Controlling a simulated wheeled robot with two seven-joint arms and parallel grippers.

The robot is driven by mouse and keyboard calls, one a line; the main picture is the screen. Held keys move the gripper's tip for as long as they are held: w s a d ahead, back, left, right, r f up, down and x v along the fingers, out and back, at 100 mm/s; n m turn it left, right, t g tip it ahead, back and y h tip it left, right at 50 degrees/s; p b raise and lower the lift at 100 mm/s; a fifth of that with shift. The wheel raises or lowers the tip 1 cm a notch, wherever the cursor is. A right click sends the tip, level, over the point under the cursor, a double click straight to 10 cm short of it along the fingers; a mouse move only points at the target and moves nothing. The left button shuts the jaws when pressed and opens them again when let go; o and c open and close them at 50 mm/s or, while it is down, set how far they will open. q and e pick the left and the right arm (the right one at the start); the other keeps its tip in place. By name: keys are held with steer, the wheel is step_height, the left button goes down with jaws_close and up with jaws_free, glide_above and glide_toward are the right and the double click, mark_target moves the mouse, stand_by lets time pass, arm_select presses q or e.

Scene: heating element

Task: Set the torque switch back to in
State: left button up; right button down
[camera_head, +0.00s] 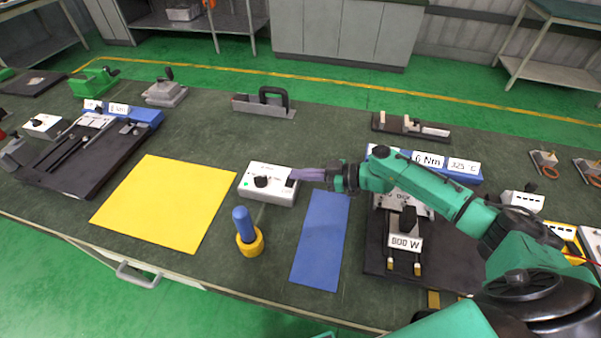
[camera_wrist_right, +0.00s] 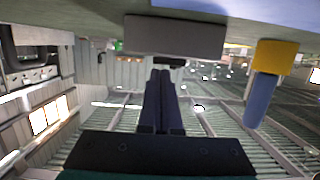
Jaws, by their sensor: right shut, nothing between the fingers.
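A white switch box (camera_head: 268,194) with a black knob (camera_head: 262,182) on its top sits on the dark table, between the yellow mat and the blue mat. I take it to be the torque switch; its small lettering and the knob's setting are too small to read. My right gripper (camera_head: 296,174) is shut and empty, its fingertips at the box's right end. In the right wrist view the shut fingers (camera_wrist_right: 161,74) point at the box's grey side (camera_wrist_right: 175,38); whether they touch it, I cannot tell. My left gripper is out of view.
A blue-handled tool in a yellow ring (camera_head: 247,240) stands just in front of the box. The yellow mat (camera_head: 165,200) and blue mat (camera_head: 320,240) are bare. A heater fixture marked 800 W (camera_head: 405,242) is beneath and beside my right arm. A black-handled block (camera_head: 264,106) stands behind.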

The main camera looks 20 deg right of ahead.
steer(key=f+b, duration=0.1)
steer(key=b, duration=0.3)
steer(key=shift+a+f+m, duration=0.1)
steer(key=shift+f+m, duration=0.3)
steer(key=shift+w+r, duration=0.1)
steer(key=shift+r, duration=0.4)
step_height(320, 180, up, 20)
steer(key=b, duration=0.2)
